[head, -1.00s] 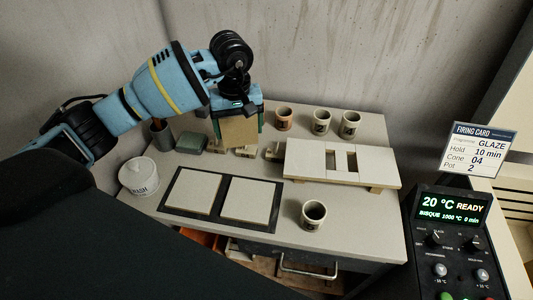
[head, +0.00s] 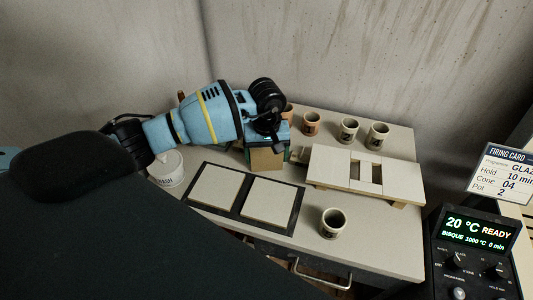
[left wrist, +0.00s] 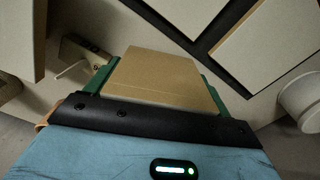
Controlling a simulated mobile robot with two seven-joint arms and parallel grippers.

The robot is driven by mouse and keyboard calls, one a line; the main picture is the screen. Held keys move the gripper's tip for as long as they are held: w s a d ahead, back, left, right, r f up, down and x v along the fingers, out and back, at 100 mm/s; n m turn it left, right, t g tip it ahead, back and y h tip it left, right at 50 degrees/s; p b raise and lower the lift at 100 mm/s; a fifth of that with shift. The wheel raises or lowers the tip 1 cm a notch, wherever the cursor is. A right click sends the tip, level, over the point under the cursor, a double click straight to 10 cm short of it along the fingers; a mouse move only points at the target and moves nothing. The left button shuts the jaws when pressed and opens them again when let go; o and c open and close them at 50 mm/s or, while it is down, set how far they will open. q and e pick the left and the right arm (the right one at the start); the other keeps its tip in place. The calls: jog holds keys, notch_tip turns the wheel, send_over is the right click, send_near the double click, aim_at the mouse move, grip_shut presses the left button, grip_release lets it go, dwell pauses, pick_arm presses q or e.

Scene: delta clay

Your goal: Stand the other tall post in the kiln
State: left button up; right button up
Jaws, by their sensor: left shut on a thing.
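My left gripper (head: 266,150) is shut on a tan, flat-faced block (head: 266,159), which I take to be the tall post. In the left wrist view the block (left wrist: 160,75) sits between the green fingers. Its lower end is hidden, so I cannot tell whether it touches the table. The gripper is over the back part of the grey table, left of the slotted white boards. The kiln chamber is not clearly in view; a control panel (head: 478,232) reading 20 °C READY stands at the right. My right gripper is not in view.
White boards (head: 326,165) rest raised on supports. Several mugs (head: 348,130) stand behind them, and one mug (head: 333,223) stands at the front. Two pale tiles (head: 268,201) lie in a black frame. A white lidded jar (head: 166,168) is at left. A firing card (head: 500,172) hangs at right.

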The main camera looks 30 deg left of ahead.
pick_arm(q)
jog(key=shift+f, duration=0.15)
jog(key=o, duration=1.1)
jog(key=shift+c, duration=0.2)
